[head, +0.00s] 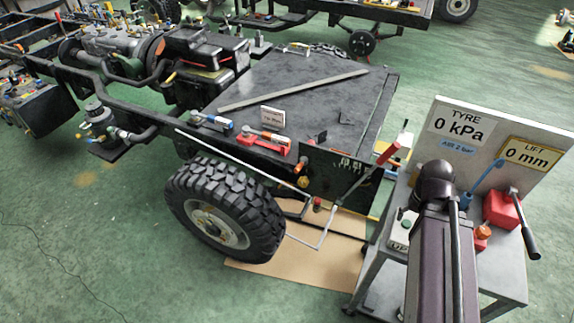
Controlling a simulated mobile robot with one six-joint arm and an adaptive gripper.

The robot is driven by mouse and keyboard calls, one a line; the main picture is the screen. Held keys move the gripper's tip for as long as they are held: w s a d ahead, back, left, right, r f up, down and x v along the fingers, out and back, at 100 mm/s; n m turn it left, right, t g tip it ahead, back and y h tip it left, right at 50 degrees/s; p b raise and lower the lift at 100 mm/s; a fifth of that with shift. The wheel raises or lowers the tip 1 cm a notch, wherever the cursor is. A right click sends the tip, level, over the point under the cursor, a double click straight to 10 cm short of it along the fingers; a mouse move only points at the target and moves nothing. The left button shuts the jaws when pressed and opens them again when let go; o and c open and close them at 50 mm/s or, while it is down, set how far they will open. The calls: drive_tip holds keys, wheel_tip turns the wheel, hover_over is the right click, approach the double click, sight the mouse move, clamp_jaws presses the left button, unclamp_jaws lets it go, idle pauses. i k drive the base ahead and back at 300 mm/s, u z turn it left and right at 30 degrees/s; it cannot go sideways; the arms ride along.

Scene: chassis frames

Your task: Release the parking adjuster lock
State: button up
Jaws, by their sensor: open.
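A chassis frame stands on the green floor with a large black knobbly wheel (226,209) at its near corner. Beside the wheel, a dark panel (343,178) hangs at the frame's end. A lever with a red handle (388,153) slants up from the panel's right edge. A small red knob (318,203) and an orange-yellow fitting (302,182) sit low by the wheel. No part is labelled as the parking adjuster lock, so I cannot tell which it is. My arm rises at the lower right; my gripper is not in view.
A grey trolley (372,297) at right carries a "TYRE 0 kPa" board (500,133), a red jack-like unit (500,210) and a blue fitting. Cardboard (300,270) lies under the wheel.

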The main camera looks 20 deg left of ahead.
sight(304, 160)
drive_tip(key=u, duration=1.1)
drive_tip(key=k, duration=0.75)
drive_tip(key=z, duration=0.1)
drive_tip(key=i, duration=0.7)
drive_tip(key=u, duration=0.05)
